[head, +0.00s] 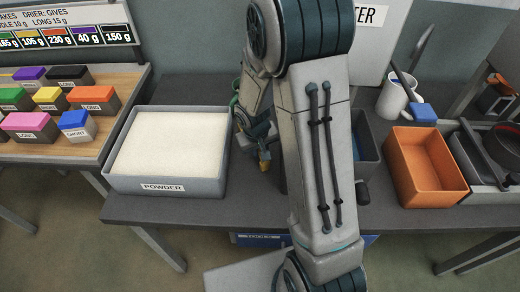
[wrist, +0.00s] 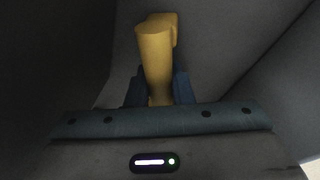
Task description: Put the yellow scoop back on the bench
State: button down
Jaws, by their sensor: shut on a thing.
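My gripper (head: 262,148) is low over the dark grey bench (head: 252,205), just right of the powder tray. It is shut on the yellow scoop (head: 264,163), of which only a small yellow part shows below the fingers in the head view. In the wrist view the yellow scoop (wrist: 155,55) stands out between the two dark blue fingers of my gripper (wrist: 158,92). I cannot tell whether the scoop touches the bench. My arm hides part of the bench to the right.
A grey tray of white powder (head: 107,176) stands close on the left. Behind my arm is a partly hidden grey bin (head: 368,172), then an orange bin (head: 428,190) and a white mug (head: 393,100). A wooden board with coloured blocks (head: 118,80) is at far left.

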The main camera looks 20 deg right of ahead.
jog(key=shift+f, duration=0.15)
jog(key=c, duration=1.3)
grip_release()
jog(key=v, duration=1.2)
jog(key=shift+m+t+y, duration=0.5)
jog(key=shift+t+y, duration=0.1)
jog(key=shift+y, duration=0.2)
jog(key=s+r, duration=0.3)
jog(key=s, duration=0.2)
jog(key=s+r, duration=0.3)
jog(key=s, duration=0.3)
jog(key=s+r, duration=0.3)
jog(key=s, duration=0.2)
jog(key=shift+s+d+r, duration=0.15)
jog(key=shift+d, duration=0.25)
